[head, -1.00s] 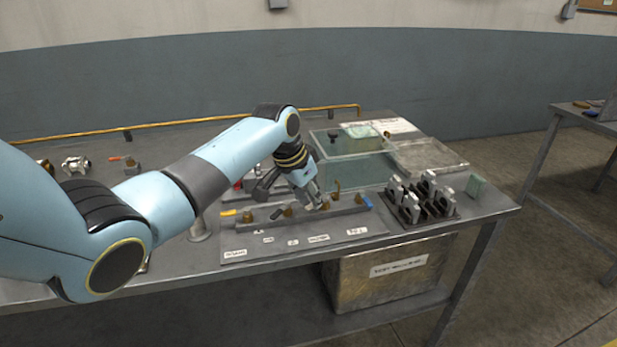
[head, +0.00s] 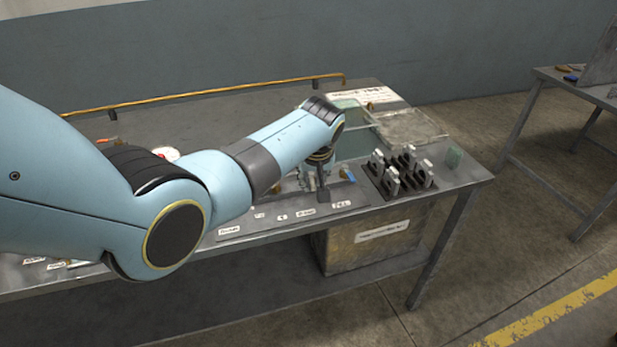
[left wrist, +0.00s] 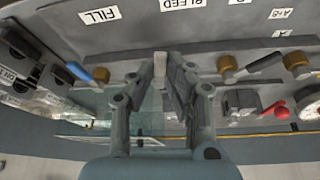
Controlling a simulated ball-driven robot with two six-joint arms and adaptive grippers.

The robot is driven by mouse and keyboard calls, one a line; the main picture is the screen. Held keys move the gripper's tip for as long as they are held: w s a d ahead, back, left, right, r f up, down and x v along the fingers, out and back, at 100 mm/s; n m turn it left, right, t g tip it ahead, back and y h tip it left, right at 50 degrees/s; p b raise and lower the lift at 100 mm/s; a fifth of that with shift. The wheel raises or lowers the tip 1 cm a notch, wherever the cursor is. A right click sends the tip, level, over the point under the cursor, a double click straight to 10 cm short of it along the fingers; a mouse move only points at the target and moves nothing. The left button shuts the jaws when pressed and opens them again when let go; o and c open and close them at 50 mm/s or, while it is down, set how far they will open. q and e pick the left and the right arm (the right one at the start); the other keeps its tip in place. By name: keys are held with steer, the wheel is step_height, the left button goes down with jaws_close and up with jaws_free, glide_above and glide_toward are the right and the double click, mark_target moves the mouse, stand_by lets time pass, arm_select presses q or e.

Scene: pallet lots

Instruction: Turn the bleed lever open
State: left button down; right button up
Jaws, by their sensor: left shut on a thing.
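The valve panel (head: 262,226) lies along the front of the bench, with a row of labels. In the left wrist view the BLEED label (left wrist: 182,3) is just beyond my left gripper (left wrist: 160,72). The gripper is shut on a pale grey piece (left wrist: 160,62), at the bleed lever's place; the fingers cover most of it and its angle is unclear. In the head view my left gripper (head: 322,188) points down at the panel near the BLEED label. A blue lever (left wrist: 82,73) with a brass body sits by the FILL label (left wrist: 99,15). My right gripper is not in view.
Beside the grip stand a brass valve (left wrist: 227,65) with a dark lever and another brass valve (left wrist: 297,63). A red-knobbed part (left wrist: 276,109) is behind. A dark rack of clamps (head: 400,172), a clear tank (head: 352,146) and a bench-top pipe (head: 210,94) are near.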

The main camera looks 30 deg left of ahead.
arm_select(q)
steer(key=shift+w+d+n+g+y+b, duration=0.15)
steer(key=shift+w+n+b, duration=0.1)
steer(key=shift+n, duration=0.3)
steer(key=shift+w+d+n+g+y+b, duration=0.1)
steer(key=shift+d+n+g+y+b, duration=0.1)
steer(key=shift+n, duration=0.35)
steer(key=shift+r, duration=0.1)
steer(key=c, duration=1.3)
jaws_free()
steer(key=shift+c, duration=0.2)
steer(key=v, duration=1.2)
